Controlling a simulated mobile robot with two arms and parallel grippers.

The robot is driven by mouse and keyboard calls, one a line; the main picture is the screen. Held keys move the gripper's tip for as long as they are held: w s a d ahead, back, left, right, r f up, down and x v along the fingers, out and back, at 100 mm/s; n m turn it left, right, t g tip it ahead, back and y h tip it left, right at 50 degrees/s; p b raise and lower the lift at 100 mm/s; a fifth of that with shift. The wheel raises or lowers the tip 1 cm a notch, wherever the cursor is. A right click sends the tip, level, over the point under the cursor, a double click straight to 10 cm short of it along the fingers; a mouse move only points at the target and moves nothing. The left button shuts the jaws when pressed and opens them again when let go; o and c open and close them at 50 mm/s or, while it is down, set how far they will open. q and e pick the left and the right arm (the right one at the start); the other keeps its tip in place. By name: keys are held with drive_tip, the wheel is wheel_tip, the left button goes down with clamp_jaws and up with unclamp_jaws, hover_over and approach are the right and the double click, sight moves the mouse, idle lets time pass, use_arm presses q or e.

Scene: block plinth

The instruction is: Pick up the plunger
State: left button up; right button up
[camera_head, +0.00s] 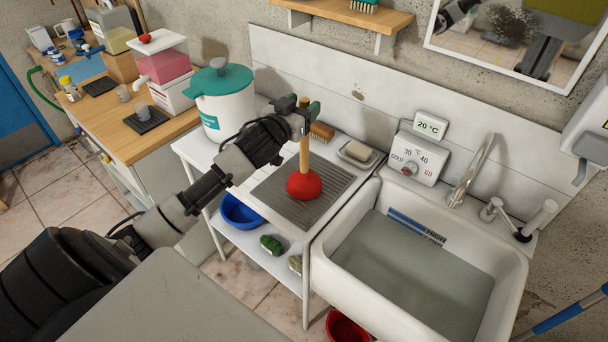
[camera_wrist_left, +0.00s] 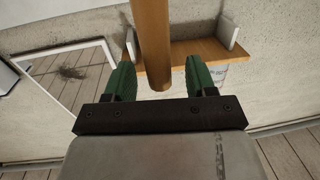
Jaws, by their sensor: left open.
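The plunger (camera_head: 304,183) has a red rubber cup and a wooden handle. It stands upright, cup down, on the grey ribbed drainboard left of the sink. My left gripper (camera_head: 303,107) is at the upper end of the handle. In the left wrist view the handle (camera_wrist_left: 152,45) comes down from the top edge, between the two green fingers of my left gripper (camera_wrist_left: 163,75). The fingers are open, with a gap on each side of the handle. My right gripper is not in view.
The sink (camera_head: 420,265) holds water and is right of the drainboard (camera_head: 268,188). A white pot with a green lid (camera_head: 221,80) stands behind my left arm. A brush (camera_head: 322,131) and a soap dish (camera_head: 357,153) lie behind the plunger. A wooden shelf (camera_head: 345,14) is on the wall above.

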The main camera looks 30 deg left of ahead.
use_arm(q)
drive_tip(key=w, duration=0.2)
drive_tip(key=shift+w, duration=0.4)
drive_tip(key=shift+c, duration=0.2)
drive_tip(key=shift+c, duration=1.2)
drive_tip(key=c, duration=0.7)
clamp_jaws()
drive_tip(key=shift+r, duration=0.1)
